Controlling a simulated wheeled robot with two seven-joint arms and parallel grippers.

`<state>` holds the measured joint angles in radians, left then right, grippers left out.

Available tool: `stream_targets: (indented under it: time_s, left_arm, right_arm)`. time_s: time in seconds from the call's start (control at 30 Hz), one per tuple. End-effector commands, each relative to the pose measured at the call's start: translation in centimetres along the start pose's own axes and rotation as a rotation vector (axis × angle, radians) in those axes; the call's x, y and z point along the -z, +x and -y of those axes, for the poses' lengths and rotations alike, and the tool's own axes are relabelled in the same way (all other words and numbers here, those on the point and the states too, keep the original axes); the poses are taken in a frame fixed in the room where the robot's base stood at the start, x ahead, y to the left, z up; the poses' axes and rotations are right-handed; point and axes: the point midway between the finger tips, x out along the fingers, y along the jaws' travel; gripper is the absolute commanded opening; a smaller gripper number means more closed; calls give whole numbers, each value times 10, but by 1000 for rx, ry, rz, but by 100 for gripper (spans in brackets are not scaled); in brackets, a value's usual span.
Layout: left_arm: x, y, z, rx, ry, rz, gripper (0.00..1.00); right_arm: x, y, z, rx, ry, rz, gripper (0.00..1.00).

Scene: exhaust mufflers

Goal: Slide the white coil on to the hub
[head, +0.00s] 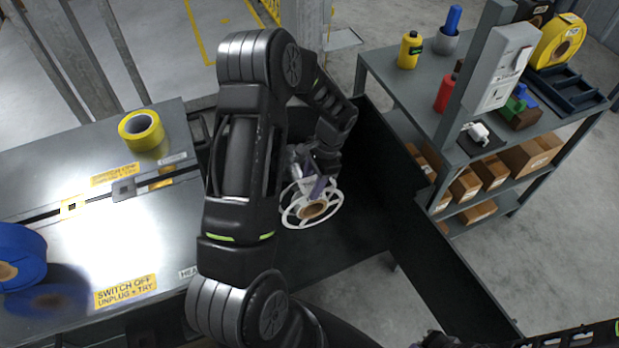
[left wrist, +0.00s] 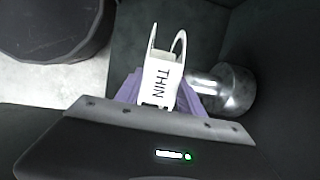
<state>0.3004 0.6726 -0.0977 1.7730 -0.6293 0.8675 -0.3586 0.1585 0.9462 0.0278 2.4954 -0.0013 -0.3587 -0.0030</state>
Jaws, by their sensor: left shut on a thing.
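The white coil (head: 289,213) is a spoked white reel with a brown core, held tilted over the dark bench area in the head view. My left gripper (head: 318,187) has purple fingers and is shut on it. In the left wrist view a white part marked THIN (left wrist: 160,82) sits between the purple fingers. A shiny metal cylinder, which looks like the hub (left wrist: 232,88), is just right of the fingers there. In the head view the coil appears in front of a metallic part (head: 297,160), partly hidden by my arm. I cannot tell whether coil and hub touch. My right gripper is not seen.
A metal bench with a yellow tape roll (head: 141,131) and a blue roll (head: 20,258) lies left. A dark panel (head: 400,185) stands right of the coil. Beyond it is a grey shelf (head: 400,75) with bottles and boxes.

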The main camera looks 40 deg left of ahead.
Motion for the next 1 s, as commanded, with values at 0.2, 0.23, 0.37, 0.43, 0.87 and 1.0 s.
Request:
stream_targets:
  time_s: [0.2,0.23,0.37,0.43,0.87,1.0]
  left_arm:
    - [0,-1,-11,0,1,-1,0]
    - [0,-1,-13,0,1,-1,0]
    - [0,-1,-20,1,1,-1,0]
    - [0,-1,-23,1,1,-1,0]
    - [-1,-7,-42,1,0,-1,0]
    - [-4,-13,-45,0,0,-1,0]
  right_arm:
    - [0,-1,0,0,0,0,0]
    - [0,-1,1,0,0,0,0]
    - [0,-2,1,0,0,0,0]
    - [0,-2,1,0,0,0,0]
    - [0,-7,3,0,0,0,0]
    - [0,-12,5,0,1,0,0]
